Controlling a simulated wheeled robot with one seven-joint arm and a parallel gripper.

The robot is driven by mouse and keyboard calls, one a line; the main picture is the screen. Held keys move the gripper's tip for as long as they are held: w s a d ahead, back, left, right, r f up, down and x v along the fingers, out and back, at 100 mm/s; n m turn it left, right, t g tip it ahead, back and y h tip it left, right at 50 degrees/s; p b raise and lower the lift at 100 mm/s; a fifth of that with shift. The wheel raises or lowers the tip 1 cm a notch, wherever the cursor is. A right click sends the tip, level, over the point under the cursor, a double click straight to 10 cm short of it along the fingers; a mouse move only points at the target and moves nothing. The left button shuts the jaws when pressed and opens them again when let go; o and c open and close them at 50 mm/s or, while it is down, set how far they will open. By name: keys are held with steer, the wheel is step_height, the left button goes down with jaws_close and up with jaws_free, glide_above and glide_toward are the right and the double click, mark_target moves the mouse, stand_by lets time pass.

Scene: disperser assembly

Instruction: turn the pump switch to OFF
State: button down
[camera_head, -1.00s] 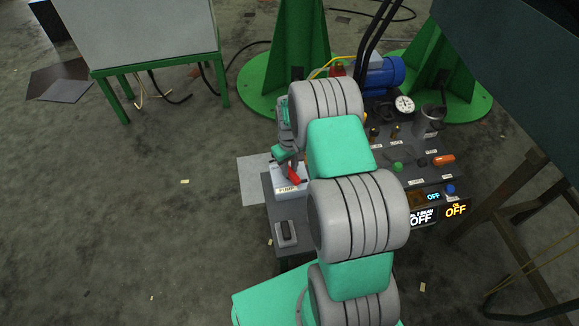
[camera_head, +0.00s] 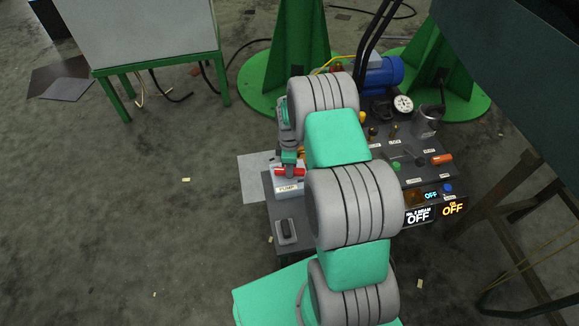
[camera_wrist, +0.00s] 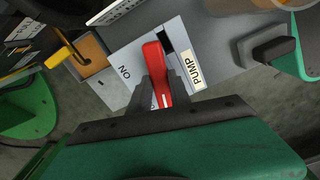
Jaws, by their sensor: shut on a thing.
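The pump switch is a red lever (camera_wrist: 153,62) on a light grey box labelled PUMP (camera_wrist: 195,70). In the head view the lever (camera_head: 290,171) lies crosswise on the box. My gripper (camera_wrist: 163,88) is shut on the lever, one dark finger on each side; it also shows just behind the lever in the head view (camera_head: 289,160). In the wrist view an ON mark (camera_wrist: 124,73) shows to the left of the lever. An OFF mark on the box cannot be seen.
A dark rocker switch (camera_head: 286,230) sits in front of the pump box. Lit OFF displays (camera_head: 418,216), a gauge (camera_head: 403,103), a blue motor (camera_head: 384,76) and an orange knob (camera_head: 441,159) stand to the right, partly behind my arm. Floor on the left is open.

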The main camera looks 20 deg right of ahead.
steer(key=shift+n, duration=1.6)
steer(key=c, duration=1.2)
jaws_free()
step_height(320, 180, up, 8)
steer(key=shift+f+p, duration=0.1)
steer(key=shift+p, duration=1.1)
